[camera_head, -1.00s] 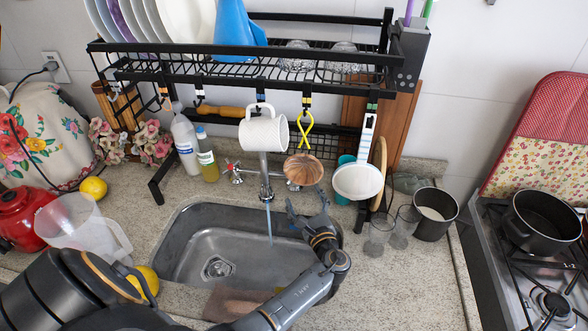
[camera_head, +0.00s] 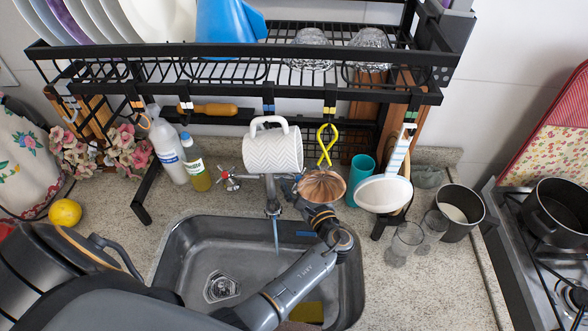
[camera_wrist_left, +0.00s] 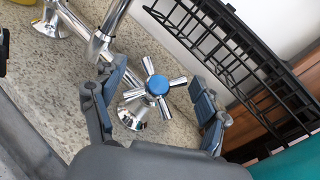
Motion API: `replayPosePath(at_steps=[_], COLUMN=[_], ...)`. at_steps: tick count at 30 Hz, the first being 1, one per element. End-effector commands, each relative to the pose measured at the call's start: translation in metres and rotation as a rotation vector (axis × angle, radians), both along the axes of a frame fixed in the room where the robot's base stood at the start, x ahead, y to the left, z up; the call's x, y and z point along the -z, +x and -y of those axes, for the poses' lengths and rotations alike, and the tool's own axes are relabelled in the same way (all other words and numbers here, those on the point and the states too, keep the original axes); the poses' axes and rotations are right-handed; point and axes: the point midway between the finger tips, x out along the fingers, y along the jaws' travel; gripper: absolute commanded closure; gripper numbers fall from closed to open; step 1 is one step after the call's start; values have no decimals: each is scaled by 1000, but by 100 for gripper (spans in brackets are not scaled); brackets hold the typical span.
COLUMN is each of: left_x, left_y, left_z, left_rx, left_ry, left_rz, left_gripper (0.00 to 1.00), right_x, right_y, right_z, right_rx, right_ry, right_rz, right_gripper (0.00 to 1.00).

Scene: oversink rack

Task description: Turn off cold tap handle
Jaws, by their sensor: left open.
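The cold tap handle (camera_wrist_left: 158,86) is a chrome cross with a blue centre. In the left wrist view it sits between the spread fingers of my left gripper (camera_wrist_left: 160,90), with visible gaps on both sides. In the head view the handle is hidden behind the hanging copper utensil and my gripper (camera_head: 318,207), whose fingertips are also covered. The faucet (camera_head: 271,195) stands left of my gripper, and a stream of water (camera_head: 276,236) runs from it into the sink (camera_head: 190,250). The hot tap handle (camera_head: 228,179), with red on it, is left of the faucet. My right gripper is not visible.
The black rack (camera_head: 250,90) spans above the sink. A teal cup (camera_head: 360,175) and glasses (camera_head: 406,242) stand to the right.

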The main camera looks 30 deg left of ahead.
Motion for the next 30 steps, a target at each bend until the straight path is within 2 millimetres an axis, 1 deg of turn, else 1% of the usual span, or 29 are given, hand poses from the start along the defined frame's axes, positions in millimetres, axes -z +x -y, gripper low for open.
replayPosePath(at_steps=[7, 8, 9, 11, 12, 14, 15, 16, 20, 23, 27, 30], left_x=[0, 0, 0, 0, 0, 0, 0, 0, 1, -1, -1, 0], left_y=[0, 0, 0, 0, 0, 0, 0, 0, 0, -1, -2, -1], left_z=[0, 1, 0, 0, 0, 0, 0, 0, 0, -2, -2, -1], left_rx=[0, 0, 0, 0, 0, 1, 0, 0, 1, 38, 164, 247], left_ry=[0, 0, 0, 0, 0, 0, 0, 0, 1, 33, 129, 188], left_rz=[0, 0, 0, 0, 0, 0, 0, 0, -3, -17, -64, -92], left_gripper=[26, 28, 36, 48, 56, 69, 77, 81, 81, 81, 81, 81], right_x=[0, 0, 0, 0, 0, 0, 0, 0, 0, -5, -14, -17], right_y=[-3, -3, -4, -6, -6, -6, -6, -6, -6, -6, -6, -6], right_z=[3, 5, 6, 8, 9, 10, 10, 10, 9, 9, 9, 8], right_rx=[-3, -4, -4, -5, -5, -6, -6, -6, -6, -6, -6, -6], right_ry=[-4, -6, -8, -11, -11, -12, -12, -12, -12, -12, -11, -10], right_rz=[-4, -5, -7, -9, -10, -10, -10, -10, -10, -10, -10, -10], right_gripper=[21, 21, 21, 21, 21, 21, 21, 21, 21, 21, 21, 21])
